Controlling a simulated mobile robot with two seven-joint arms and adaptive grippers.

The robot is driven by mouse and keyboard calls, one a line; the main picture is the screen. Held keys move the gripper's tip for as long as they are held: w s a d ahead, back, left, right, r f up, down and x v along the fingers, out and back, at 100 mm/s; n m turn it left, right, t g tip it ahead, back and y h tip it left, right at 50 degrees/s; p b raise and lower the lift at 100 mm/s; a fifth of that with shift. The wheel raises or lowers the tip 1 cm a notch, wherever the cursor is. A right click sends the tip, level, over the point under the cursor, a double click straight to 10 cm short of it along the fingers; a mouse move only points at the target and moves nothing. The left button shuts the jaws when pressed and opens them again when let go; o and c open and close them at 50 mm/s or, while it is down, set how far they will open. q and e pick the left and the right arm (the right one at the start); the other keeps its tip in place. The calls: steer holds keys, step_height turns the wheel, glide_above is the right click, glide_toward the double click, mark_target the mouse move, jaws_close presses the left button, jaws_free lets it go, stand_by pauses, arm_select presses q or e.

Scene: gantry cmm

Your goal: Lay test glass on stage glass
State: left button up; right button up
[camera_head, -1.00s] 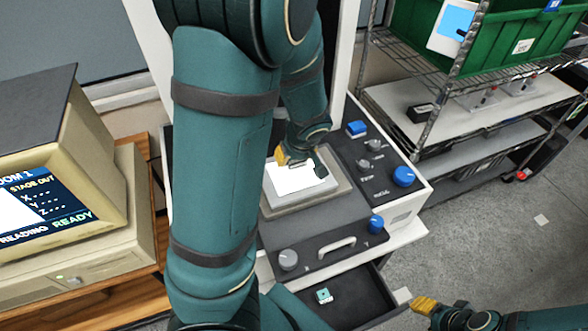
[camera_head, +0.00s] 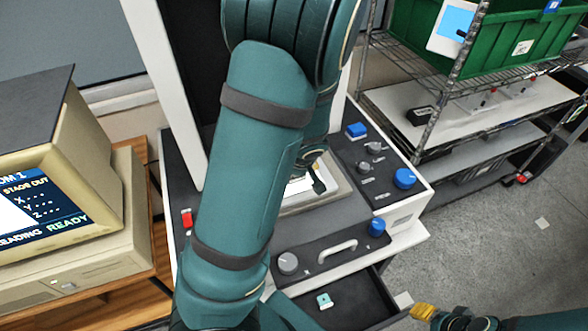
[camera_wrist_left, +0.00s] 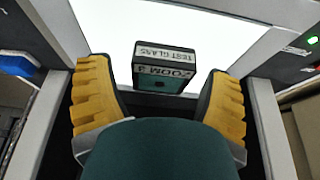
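The test glass (camera_wrist_left: 163,72), a small dark block with "TEST GLASS" and "ZOOM" labels, shows in the left wrist view against the bright white stage glass (camera_wrist_left: 215,22). My left gripper (camera_wrist_left: 160,72) is open, its yellow-padded fingers apart on either side of the block, with gaps showing. I cannot tell whether the block touches the glass. In the head view, my left arm covers most of the stage glass (camera_head: 297,186) and hides the block. My right gripper (camera_head: 424,311) is at the lower right, away from the machine; its opening is unclear.
An open drawer (camera_head: 365,305) below the stage holds a small teal piece (camera_head: 325,300). The control panel has blue knobs (camera_head: 404,178) and a white handle (camera_head: 337,250). A monitor (camera_head: 60,190) stands left. A wire shelf with a green bin (camera_head: 530,40) stands right.

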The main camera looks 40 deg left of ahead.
arm_select(q)
steer(key=shift+r, duration=0.1)
steer(key=shift+r, duration=0.15)
steer(key=p+v, duration=0.4)
steer(key=v, duration=0.8)
steer(key=shift+p, duration=0.3)
steer(key=shift+s, duration=0.15)
